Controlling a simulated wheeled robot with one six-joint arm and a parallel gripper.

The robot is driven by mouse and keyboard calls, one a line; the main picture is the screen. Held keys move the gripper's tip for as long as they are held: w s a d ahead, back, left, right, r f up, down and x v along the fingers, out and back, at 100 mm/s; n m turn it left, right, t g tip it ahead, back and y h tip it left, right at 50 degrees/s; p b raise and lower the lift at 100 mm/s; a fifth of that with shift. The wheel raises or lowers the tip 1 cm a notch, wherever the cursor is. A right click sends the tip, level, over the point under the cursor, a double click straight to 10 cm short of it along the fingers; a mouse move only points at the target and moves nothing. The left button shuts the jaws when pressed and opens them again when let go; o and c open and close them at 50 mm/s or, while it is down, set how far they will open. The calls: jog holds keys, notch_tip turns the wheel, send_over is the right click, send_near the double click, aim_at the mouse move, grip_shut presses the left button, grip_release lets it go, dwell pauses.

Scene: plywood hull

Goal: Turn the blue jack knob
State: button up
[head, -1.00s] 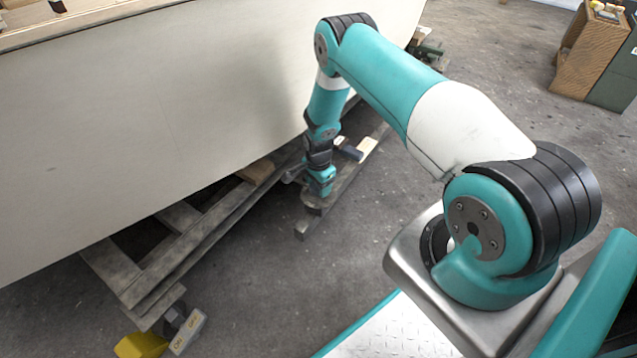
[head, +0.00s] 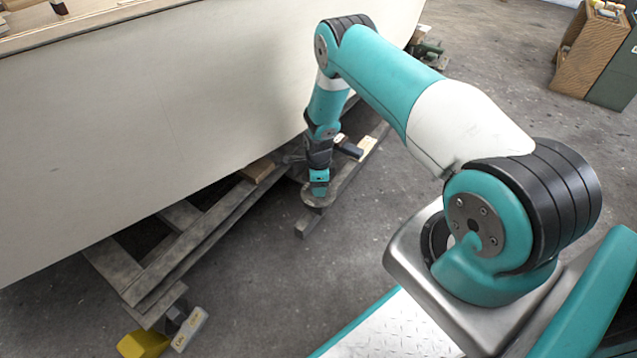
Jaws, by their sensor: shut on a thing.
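My gripper (head: 317,192) points down at the end of my arm, low beside the hull's lower edge. It is shut on the blue jack knob, but its fingers and the knob are largely hidden by my wrist, so the grip itself is hard to see. A grey, rounded metal piece shows just below my gripper, on the wooden cradle beam.
The pale plywood hull (head: 170,110) fills the left side, above a wooden cradle (head: 190,250). A yellow block (head: 143,344) and a small labelled block (head: 189,328) lie at the lower left. Brown and green boxes (head: 588,50) stand at the upper right. The grey floor between is clear.

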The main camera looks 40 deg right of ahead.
dwell(0.4)
jog(key=o, duration=0.9)
jog(key=shift+r, duration=0.1)
notch_tip(320, 180, up, 12)
jog(key=p, duration=0.4)
jog(key=shift+p, duration=0.4)
